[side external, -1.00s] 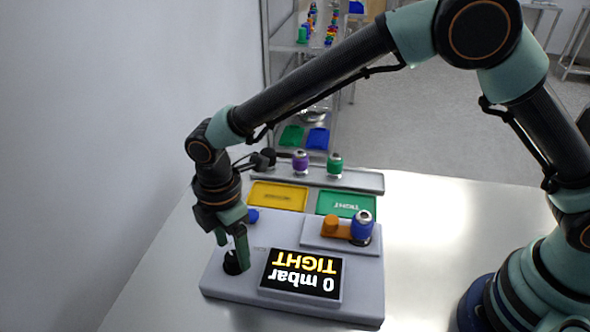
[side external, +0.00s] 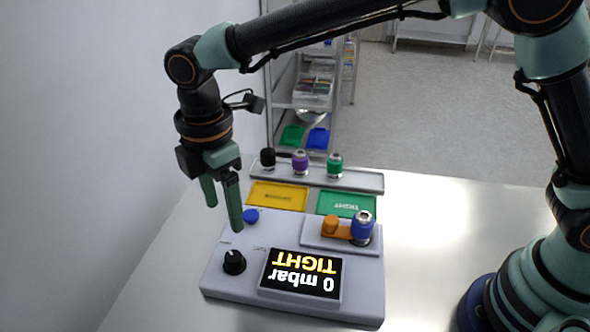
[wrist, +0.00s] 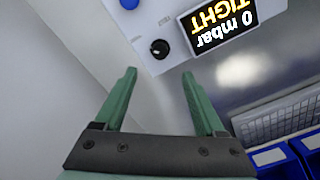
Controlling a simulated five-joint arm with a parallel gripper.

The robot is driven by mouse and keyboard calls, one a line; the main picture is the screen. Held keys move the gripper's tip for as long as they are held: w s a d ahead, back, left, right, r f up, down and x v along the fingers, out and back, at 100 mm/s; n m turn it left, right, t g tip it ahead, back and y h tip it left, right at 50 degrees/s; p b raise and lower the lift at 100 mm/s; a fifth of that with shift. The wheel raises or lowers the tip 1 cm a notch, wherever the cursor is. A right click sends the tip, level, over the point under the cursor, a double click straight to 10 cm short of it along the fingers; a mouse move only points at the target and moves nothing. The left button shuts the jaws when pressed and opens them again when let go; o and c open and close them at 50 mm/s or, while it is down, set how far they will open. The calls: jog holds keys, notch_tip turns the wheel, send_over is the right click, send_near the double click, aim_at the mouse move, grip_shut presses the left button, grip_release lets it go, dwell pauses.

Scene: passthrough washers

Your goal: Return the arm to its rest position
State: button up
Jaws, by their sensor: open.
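My gripper (side external: 223,208) hangs above the left part of the grey test device (side external: 215,278), with its two green fingers apart and nothing between them. In the wrist view my gripper (wrist: 155,95) is also open and empty. The black knob (side external: 233,262) stands on the device below the fingertips, clear of them; it also shows in the wrist view (wrist: 160,48). The display (side external: 302,275) reads "0 mbar TIGHT", upside down in the side view. A blue button (side external: 250,216) lies behind the knob.
A blue fitting (side external: 362,226) sits by an orange clamp (side external: 330,223) on the device. Behind are a yellow tray (side external: 277,196), a green tray (side external: 346,203) and a rack (side external: 365,182) holding black, purple and green fittings. A wall is at left.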

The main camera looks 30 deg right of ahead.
jog(key=d+r+m+t+y, duration=0.1)
jog(key=d+r+m, duration=0.4)
jog(key=d, duration=0.4)
jog(key=d+r+m+t, duration=0.1)
jog(key=d+r+m, duration=0.3)
jog(key=d, duration=0.4)
jog(key=s+d+m+t, duration=0.1)
jog(key=s+d+m, duration=0.3)
jog(key=d, duration=0.3)
jog(key=s+d+m+t+h, duration=0.1)
jog(key=s+d+m+t, duration=0.1)
jog(key=s+d+m, duration=0.2)
jog(key=d+m, duration=0.3)
jog(key=d, duration=0.1)
jog(key=shift+s+d+f+t, duration=0.2)
jog(key=shift+s+t, duration=0.05)
jog(key=shift+t, duration=0.05)
